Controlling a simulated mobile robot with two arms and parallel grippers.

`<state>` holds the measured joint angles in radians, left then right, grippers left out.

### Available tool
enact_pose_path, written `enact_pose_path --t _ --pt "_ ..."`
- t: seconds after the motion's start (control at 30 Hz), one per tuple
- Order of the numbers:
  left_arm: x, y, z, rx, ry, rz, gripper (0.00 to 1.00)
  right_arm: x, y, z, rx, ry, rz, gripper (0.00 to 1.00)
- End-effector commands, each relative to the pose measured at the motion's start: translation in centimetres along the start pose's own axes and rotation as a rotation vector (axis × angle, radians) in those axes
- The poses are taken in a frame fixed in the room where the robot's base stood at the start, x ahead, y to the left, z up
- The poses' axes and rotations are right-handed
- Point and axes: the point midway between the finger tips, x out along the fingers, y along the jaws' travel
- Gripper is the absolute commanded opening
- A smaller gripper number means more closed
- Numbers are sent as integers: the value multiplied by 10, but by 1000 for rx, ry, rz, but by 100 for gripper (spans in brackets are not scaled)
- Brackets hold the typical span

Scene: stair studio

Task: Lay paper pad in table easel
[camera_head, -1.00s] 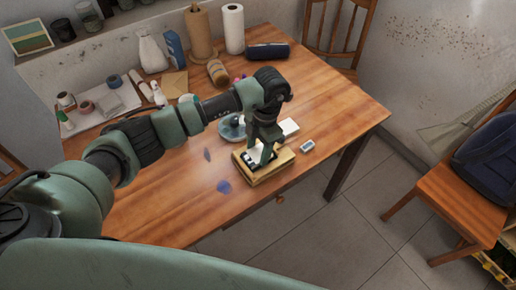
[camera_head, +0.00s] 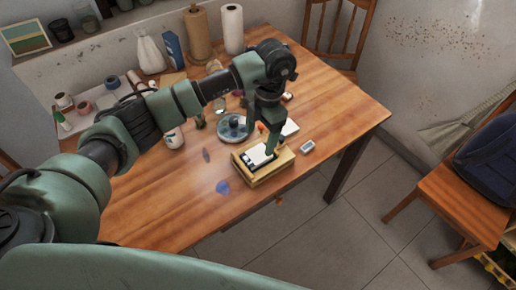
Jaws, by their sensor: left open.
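The table easel (camera_head: 262,179) is a low, light wooden frame on the front right part of the table. A white paper pad (camera_head: 257,155) with dark edging lies in it, seemingly flat; the gripper covers its right part. My left gripper (camera_head: 268,147) points down over the right side of the pad and easel. It is open, with its fingers close to the pad; I cannot tell whether they touch it. My right gripper is not in view.
A round grey dish (camera_head: 232,129) and a pale flat block (camera_head: 290,128) sit behind the easel. A small grey-white block (camera_head: 307,146) lies to its right. Paper rolls (camera_head: 232,28) and a white bottle (camera_head: 150,55) stand at the back.

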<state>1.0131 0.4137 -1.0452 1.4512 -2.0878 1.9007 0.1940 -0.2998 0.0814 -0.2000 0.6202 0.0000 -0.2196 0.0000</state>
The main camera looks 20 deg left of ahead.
Motion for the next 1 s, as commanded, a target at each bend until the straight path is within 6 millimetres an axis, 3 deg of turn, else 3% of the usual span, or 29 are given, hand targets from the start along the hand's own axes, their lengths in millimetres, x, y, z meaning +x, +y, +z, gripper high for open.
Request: enact_pose_path --t 0.2,0.33,1.0 --pt "-40 0 1 0 -3 2 74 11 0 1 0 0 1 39" --pt "-54 0 0 1 -1 1 74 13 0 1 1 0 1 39" --pt "-59 0 0 0 1 0 74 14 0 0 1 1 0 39"
